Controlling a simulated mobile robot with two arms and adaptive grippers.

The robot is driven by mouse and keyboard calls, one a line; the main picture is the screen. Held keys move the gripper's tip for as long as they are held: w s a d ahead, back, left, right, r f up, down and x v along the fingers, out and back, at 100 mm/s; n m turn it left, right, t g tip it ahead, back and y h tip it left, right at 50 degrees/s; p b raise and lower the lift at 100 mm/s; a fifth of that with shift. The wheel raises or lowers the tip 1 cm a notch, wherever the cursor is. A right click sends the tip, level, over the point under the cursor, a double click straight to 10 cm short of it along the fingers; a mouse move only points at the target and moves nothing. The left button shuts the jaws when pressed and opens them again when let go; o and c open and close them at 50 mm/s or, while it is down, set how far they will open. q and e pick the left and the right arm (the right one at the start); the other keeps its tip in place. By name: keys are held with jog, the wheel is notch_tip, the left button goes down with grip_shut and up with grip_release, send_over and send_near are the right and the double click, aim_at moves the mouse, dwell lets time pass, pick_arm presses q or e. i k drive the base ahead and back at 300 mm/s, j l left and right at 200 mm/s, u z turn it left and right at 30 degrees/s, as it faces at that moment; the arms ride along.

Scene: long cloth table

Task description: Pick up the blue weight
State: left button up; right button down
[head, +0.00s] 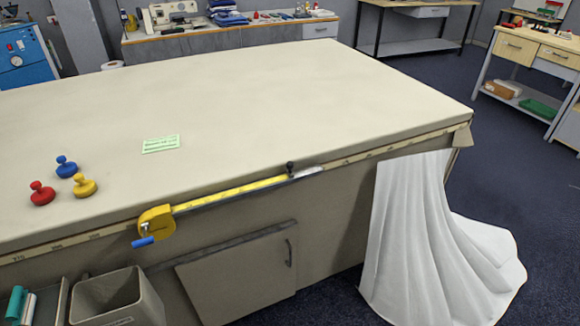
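The blue weight (66,168) stands upright on the cloth table (280,110) near its left side. It has a round base and a small knob on top. A red weight (42,194) stands in front of it to the left. A yellow weight (84,187) stands in front of it to the right. The three are close together, and the blue one is the farthest back. Neither of my grippers is in the head view.
A green label (160,144) lies right of the weights. A yellow measuring tool (157,226) sits on the front edge. White cloth (425,240) hangs at the right. A grey bin (117,298) is below the edge at left. The table's middle is clear.

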aim_at(68, 169)
jog(key=u, duration=1.4)
jog(key=k+j+z, duration=0.2)
jog(key=j+z, duration=0.2)
